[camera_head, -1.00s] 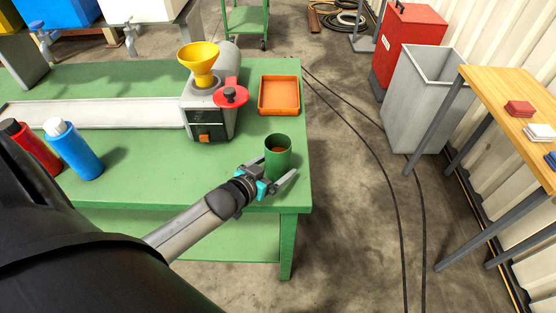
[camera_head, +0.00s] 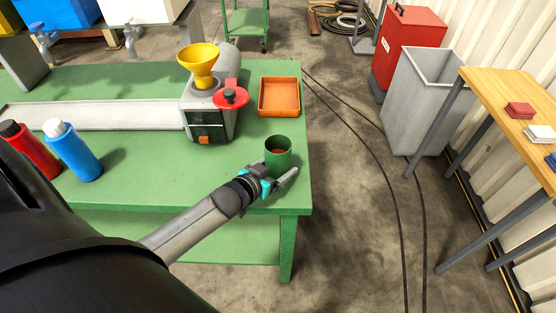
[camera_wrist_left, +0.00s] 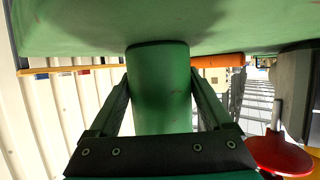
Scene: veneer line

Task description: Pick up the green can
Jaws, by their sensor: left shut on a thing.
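My right gripper is not in view.
On the green table (camera_head: 150,178) stand a grey machine (camera_head: 207,122) with a yellow funnel (camera_head: 201,60), an orange tray (camera_head: 279,97) behind the can, and blue (camera_head: 73,152) and red (camera_head: 32,150) bottles at left. Right of the table is open floor with black cables.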

